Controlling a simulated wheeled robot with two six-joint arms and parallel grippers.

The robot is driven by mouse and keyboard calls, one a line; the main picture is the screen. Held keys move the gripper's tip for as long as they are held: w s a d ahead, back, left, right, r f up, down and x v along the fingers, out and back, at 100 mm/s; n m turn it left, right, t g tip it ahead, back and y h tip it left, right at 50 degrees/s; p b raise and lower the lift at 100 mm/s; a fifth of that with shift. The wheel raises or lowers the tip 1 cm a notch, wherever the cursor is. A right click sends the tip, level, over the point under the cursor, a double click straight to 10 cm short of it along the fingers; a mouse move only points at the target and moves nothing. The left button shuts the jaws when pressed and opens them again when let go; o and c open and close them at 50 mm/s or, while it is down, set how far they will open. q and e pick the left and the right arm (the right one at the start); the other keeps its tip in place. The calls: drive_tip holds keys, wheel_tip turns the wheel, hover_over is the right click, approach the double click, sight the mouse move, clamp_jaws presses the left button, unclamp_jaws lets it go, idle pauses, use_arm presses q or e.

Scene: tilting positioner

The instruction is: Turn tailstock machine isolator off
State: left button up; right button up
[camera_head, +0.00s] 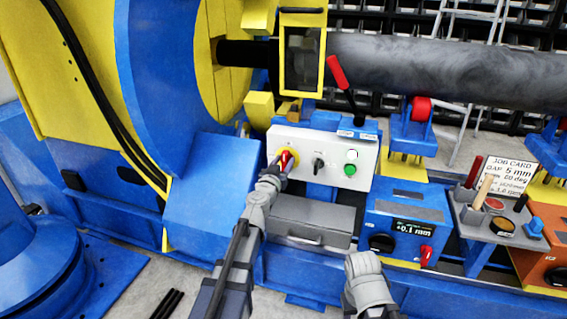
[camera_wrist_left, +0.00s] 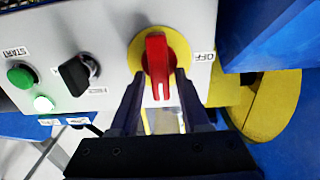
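The isolator is a red rotary handle (camera_wrist_left: 157,65) on a yellow disc (camera_wrist_left: 138,55), set in a light grey control box (camera_head: 330,155). In the left wrist view the handle stands upright in the picture, and an OFF label (camera_wrist_left: 204,57) lies to the right of the disc. In the head view the red handle (camera_head: 285,157) is partly hidden by my left gripper (camera_head: 281,168). In the left wrist view the left gripper (camera_wrist_left: 159,84) is open, its fingers on either side of the handle's lower end, with gaps visible. My right gripper cannot be seen.
A black selector switch (camera_wrist_left: 78,74) and a green START button (camera_wrist_left: 20,76) share the box. A grey case (camera_head: 311,222) sits below it. A blue unit (camera_head: 404,228) with a display stands to the right. A grey part of my right arm (camera_head: 367,280) shows at the bottom.

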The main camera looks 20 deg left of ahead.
use_arm(q)
clamp_jaws()
idle(0.5)
drive_tip(key=n, duration=0.4)
drive_tip(key=shift+a, duration=0.25)
drive_tip(key=shift+a+f+n+b, duration=0.1)
drive_tip(key=shift+f+n+b, duration=0.1)
drive_tip(key=shift+n, duration=2.15)
drive_tip(key=shift+a+f+n+b, duration=0.15)
drive_tip(key=shift+f+n+b, duration=0.05)
drive_tip(key=shift+n, duration=2.1)
drive_tip(key=shift+a+f+n+b, duration=0.1)
drive_tip(key=shift+f+n+b, duration=0.1)
drive_tip(key=shift+n, duration=2.15)
